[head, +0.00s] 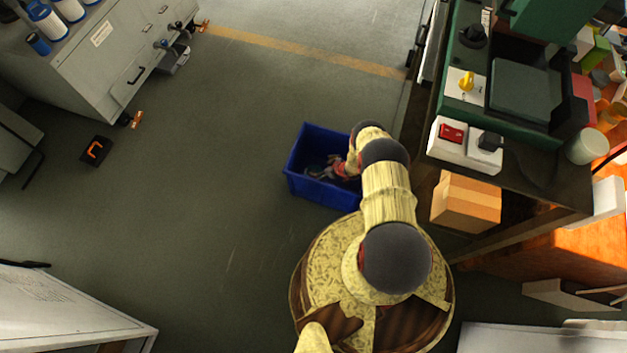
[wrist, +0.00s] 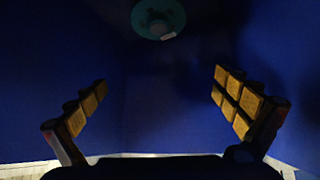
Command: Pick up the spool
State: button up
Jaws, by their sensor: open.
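A round teal spool (wrist: 146,20) with a grey middle and a small pale patch shows at the top of the wrist view. It lies in the dark blue bin (head: 300,180), whose blue walls also fill the wrist view (wrist: 50,60). My gripper (wrist: 160,84) is open, its two yellow-padded fingers spread wide with nothing between them. The spool is beyond the fingertips, apart from them. In the head view my gripper (head: 338,168) reaches down into the bin, and my arm hides its right part. I cannot clearly make out the spool there.
A workbench (head: 545,185) with a green machine (head: 525,90) stands right of the bin. A cardboard box (head: 466,202) is under its edge. A grey cabinet (head: 110,60) stands at upper left, with a small black-and-orange item (head: 96,151) on the floor. The floor left of the bin is clear.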

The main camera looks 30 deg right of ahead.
jog(key=b, duration=0.7)
send_near(314, 171)
jog(key=x, duration=0.2)
jog(key=shift+w+a+f, duration=0.2)
jog(key=shift+a+f, duration=0.05)
jog(key=shift+f, duration=0.05)
jog(key=b+x, duration=0.3)
jog(key=x, duration=0.3)
jog(key=shift+a+f, duration=0.1)
jog(key=shift+f, duration=0.35)
jog(key=shift+w+a+f+b, duration=0.1)
jog(key=shift+w+f+b, duration=0.2)
jog(key=shift+w+b, duration=0.1)
jog(key=shift+r, duration=0.1)
jog(key=shift+c, duration=0.7)
jog(key=c, duration=1.9)
jog(key=shift+r, duration=0.1)
